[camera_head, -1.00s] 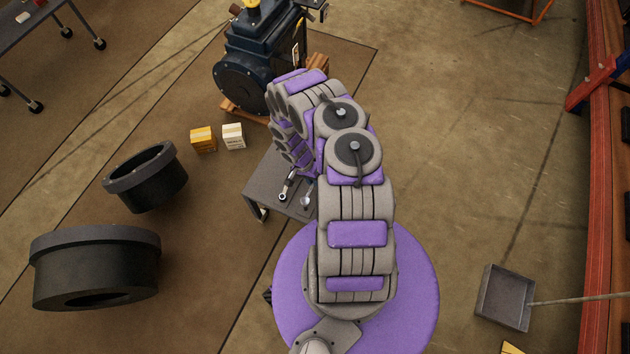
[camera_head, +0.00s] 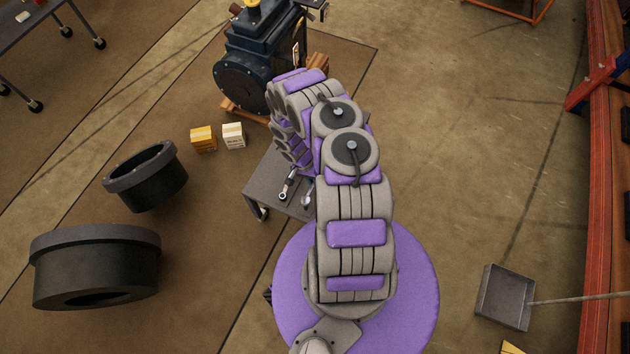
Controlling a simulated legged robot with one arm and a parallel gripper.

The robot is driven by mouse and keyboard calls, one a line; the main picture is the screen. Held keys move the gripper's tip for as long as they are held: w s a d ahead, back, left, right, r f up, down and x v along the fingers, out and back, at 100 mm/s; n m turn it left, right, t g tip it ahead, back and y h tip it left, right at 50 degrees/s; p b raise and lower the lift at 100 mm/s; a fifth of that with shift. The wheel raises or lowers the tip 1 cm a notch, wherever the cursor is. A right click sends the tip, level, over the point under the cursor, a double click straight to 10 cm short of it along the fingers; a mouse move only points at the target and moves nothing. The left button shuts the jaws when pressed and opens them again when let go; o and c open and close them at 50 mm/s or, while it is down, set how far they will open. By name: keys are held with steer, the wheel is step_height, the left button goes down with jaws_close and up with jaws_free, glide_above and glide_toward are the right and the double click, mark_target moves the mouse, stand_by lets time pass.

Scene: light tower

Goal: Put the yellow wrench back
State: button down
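No yellow wrench shows in the head view. A small grey table (camera_head: 267,184) stands left of my purple and grey arm, partly hidden by it. A silver wrench-like tool (camera_head: 287,184) lies on the table, and a second small metal tool (camera_head: 307,199) lies near the table's front, close to my arm. My arm rises from its purple base and reaches over the table. My gripper is not visible; the arm links hide that area, so I cannot see whether it holds anything.
A dark blue machine (camera_head: 258,55) stands on wooden blocks behind the table. A yellow box (camera_head: 203,139) and a white box (camera_head: 234,136) sit on the floor. Two black pipe pieces (camera_head: 145,180) (camera_head: 95,268) lie at left. A grey dustpan (camera_head: 506,297) lies at right. The right floor is mostly clear.

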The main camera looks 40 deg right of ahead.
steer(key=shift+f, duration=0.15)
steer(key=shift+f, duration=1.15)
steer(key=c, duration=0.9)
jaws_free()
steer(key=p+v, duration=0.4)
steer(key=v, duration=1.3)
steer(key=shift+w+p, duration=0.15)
steer(key=shift+p, duration=0.15)
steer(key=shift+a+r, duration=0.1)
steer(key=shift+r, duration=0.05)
